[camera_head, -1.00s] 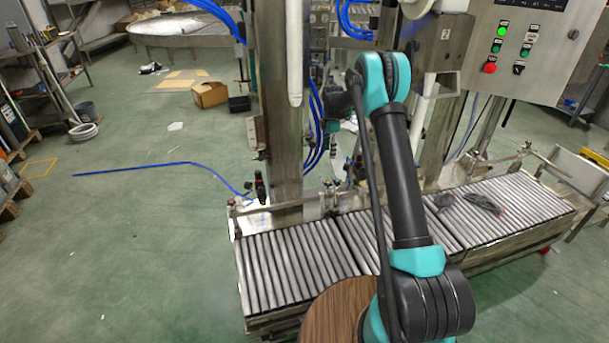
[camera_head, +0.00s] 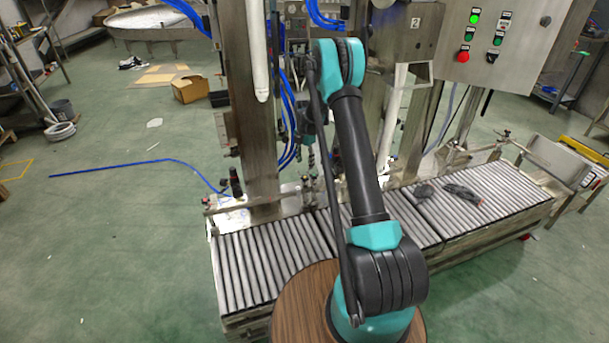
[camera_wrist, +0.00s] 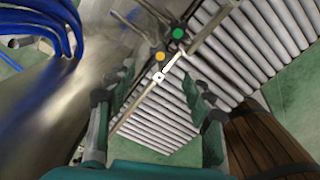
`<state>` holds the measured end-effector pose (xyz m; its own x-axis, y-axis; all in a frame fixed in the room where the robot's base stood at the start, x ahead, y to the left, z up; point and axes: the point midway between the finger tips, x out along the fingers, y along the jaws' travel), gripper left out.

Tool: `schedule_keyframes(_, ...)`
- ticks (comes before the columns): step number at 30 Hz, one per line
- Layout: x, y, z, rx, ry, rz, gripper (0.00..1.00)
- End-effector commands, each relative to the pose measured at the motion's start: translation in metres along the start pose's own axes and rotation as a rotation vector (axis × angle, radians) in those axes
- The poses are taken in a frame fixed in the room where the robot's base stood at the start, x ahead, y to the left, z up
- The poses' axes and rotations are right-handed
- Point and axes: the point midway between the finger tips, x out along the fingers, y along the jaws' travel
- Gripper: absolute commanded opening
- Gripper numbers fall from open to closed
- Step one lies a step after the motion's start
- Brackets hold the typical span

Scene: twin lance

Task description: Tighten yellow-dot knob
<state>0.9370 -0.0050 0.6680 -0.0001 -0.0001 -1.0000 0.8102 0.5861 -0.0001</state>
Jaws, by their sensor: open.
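The yellow-dot knob (camera_wrist: 160,56) shows in the wrist view as a small round yellow cap on metal fittings beside the rollers. A green-dot knob (camera_wrist: 178,33) is above and right of it, and a white-dot fitting (camera_wrist: 158,77) lies just below it. My gripper (camera_wrist: 158,84) is open and empty, its two dark fingers spread to either side. The yellow dot lies ahead of the gap between the fingertips, apart from both. In the head view my arm partly hides the gripper, and I cannot make out the yellow dot there.
A roller conveyor (camera_head: 262,258) runs along the machine's front, with dark items (camera_head: 462,195) on its right part. A steel column (camera_head: 247,110) and blue hoses (camera_head: 288,120) stand close behind the rollers. A control box (camera_head: 510,45) hangs at upper right.

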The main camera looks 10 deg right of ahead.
Motion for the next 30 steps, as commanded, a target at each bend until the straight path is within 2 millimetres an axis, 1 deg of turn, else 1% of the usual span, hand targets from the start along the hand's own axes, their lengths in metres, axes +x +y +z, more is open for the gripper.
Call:
schedule_keyframes(1, 0.011, 0.0, 0.0, 0.0, 0.0, 0.0, 0.52)
schedule_keyframes(6, 0.043, 0.0, 0.0, 0.0, 0.0, 0.0, 0.52)
schedule_keyframes(9, 0.058, 0.0, 0.0, 0.0, 0.0, 0.0, 0.52)
schedule_keyframes(12, 0.068, 0.0, 0.0, 0.0, 0.0, 0.0, 0.52)
schedule_keyframes(17, 0.076, 0.0, 0.0, 0.0, 0.0, 0.0, 0.52)
schedule_keyframes(25, 0.077, 0.0, 0.0, 0.001, 0.0, 0.0, 0.52)
schedule_keyframes(26, 0.077, 0.0, 0.0, 0.001, 0.0, 0.0, 0.49)
schedule_keyframes(30, 0.077, 0.0, 0.0, 0.001, 0.0, 0.0, 0.32)
